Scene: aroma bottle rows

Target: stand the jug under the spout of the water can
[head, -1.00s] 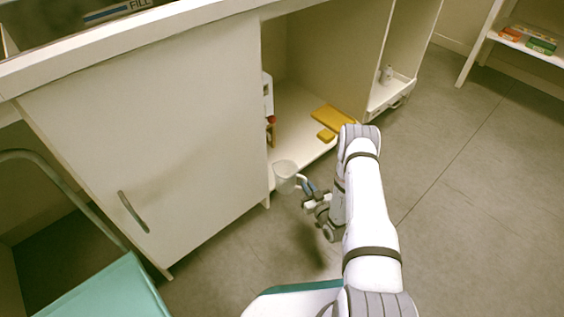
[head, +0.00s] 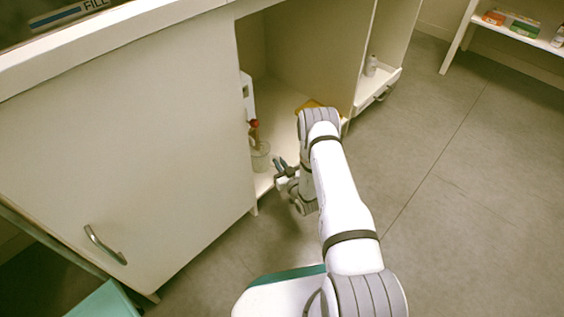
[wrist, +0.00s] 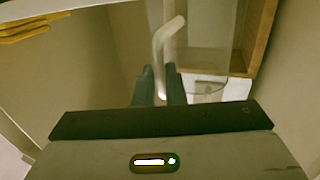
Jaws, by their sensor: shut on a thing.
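The jug (head: 260,160) is a clear, see-through vessel just inside the open cupboard, near the edge of the door panel. My gripper (head: 279,166) is shut on its pale handle, to the right of the jug. In the wrist view the handle (wrist: 165,45) rises between the dark fingers (wrist: 160,88), and the clear jug wall (wrist: 205,55) is just beyond. A white body (head: 247,92) with a red part (head: 254,123), seemingly the water can and its tap, stands behind the jug, partly hidden by the door panel. I cannot tell whether the jug is directly under the spout or touching the shelf.
The closed door panel (head: 120,160) borders the opening on the left. A yellow item (head: 308,106) lies on the cupboard floor behind my arm. A small bottle (head: 371,66) stands in a tray at right. In the wrist view a wooden-edged structure (wrist: 257,35) is close beyond the jug.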

